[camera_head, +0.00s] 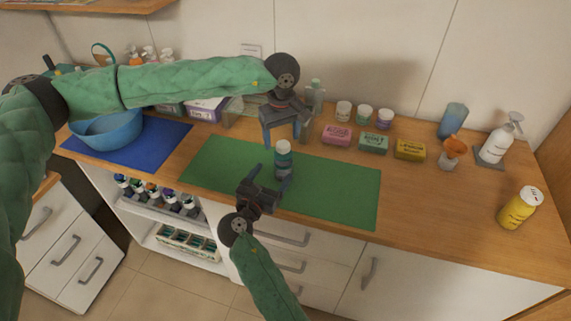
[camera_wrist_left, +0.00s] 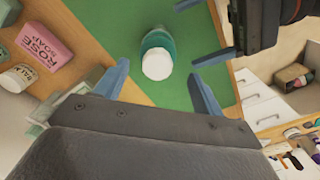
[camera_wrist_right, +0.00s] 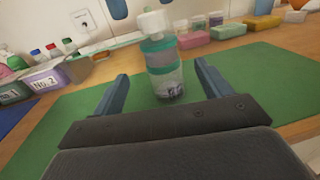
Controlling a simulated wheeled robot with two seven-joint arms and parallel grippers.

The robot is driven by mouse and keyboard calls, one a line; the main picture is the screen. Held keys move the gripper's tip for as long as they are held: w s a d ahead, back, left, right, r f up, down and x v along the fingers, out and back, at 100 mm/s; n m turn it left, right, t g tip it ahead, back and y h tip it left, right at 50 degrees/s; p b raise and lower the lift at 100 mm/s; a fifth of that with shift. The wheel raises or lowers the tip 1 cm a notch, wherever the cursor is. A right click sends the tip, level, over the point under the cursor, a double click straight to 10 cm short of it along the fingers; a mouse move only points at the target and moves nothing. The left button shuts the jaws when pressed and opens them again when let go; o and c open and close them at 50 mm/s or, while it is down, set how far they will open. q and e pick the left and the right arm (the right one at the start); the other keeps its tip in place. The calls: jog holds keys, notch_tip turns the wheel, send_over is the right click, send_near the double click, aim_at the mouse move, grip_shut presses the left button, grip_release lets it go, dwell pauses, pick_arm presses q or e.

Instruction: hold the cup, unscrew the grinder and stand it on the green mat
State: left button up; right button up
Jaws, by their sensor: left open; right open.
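The grinder (camera_wrist_right: 157,43), teal with a white top, sits on the clear cup (camera_wrist_right: 168,84), which has dark contents low inside. Together they stand on the green mat (camera_head: 340,193) near its middle; the grinder also shows in the head view (camera_head: 283,160). My left gripper (camera_head: 284,140) is open above the grinder, fingers pointing down; its wrist view sees the white top (camera_wrist_left: 157,64) from above, between and beyond the fingertips. My right gripper (camera_head: 269,184) is open and low at the front side, its fingers either side of the cup in its wrist view, without visible contact.
Soap boxes (camera_head: 373,143) and small jars (camera_head: 364,114) stand behind the mat. A blue bowl (camera_head: 106,128) rests on a blue mat (camera_head: 166,147) at left. The mat's right part is clear.

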aim_at(283, 159)
pick_arm(q)
jog(key=shift+w+d+f, duration=0.1)
jog(key=shift+w+d, duration=0.05)
jog(key=shift+d, duration=0.05)
pick_arm(e)
jog(key=shift+x, duration=4)
jog(key=shift+s+f, duration=0.1)
jog(key=shift+c, duration=0.3)
jog(key=c, duration=1.4)
pick_arm(q)
jog(key=shift+c, duration=1)
pick_arm(e)
grip_shut()
pick_arm(q)
jog(key=shift+d+n, duration=0.15)
jog(key=shift+n, duration=0.95)
jog(key=shift+a+f+n, duration=0.1)
jog(key=shift+a+n, duration=0.1)
jog(key=shift+n, duration=0.9)
jog(key=shift+f, duration=3.9)
